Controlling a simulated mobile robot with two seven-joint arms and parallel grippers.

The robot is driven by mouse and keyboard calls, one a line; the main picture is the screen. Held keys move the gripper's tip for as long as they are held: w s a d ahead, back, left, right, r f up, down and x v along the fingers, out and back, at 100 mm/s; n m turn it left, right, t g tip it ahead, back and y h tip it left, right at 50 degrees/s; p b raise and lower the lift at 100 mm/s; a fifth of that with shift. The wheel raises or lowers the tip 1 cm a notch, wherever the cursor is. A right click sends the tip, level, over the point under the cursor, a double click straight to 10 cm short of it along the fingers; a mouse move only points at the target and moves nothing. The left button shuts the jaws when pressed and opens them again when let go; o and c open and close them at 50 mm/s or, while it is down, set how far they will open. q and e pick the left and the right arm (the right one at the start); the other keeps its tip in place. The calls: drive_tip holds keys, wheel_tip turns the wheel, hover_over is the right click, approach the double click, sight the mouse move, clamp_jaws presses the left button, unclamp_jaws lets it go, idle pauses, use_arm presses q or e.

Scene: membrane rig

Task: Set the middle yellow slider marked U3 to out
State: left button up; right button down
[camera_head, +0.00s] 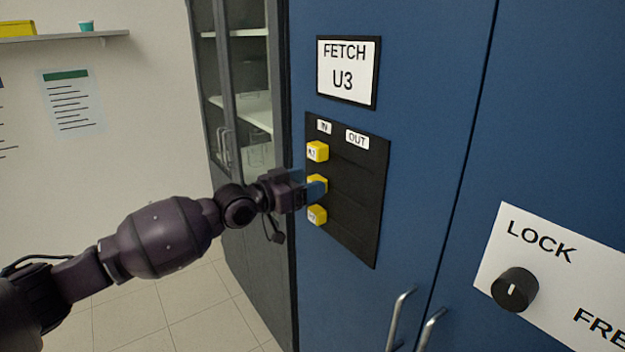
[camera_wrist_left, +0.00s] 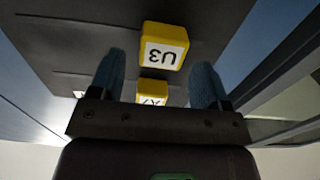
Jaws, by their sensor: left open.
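The middle yellow slider, U3 (camera_head: 319,181), sits at the left, IN end of its slot on the black panel (camera_head: 358,215). In the head view it is partly hidden by my left gripper (camera_head: 316,190). In the left wrist view the U3 slider (camera_wrist_left: 165,46) appears upside down, between and slightly beyond the blue fingertips of my left gripper (camera_wrist_left: 157,75). The fingers are open; the right-hand finger in that view looks close to the slider, but I cannot tell whether it touches. My right gripper is not in view.
The top yellow slider (camera_head: 317,151) and bottom yellow slider (camera_head: 317,215) are also at the IN side, close to my gripper. The panel toward the OUT label (camera_head: 357,139) is clear. A FETCH U3 sign (camera_head: 347,71) hangs above; a black knob (camera_head: 515,289) is at right.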

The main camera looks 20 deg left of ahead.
use_arm(q)
drive_tip(key=shift+x, duration=0.95)
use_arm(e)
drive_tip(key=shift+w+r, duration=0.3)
use_arm(q)
drive_tip(key=c, duration=1.3)
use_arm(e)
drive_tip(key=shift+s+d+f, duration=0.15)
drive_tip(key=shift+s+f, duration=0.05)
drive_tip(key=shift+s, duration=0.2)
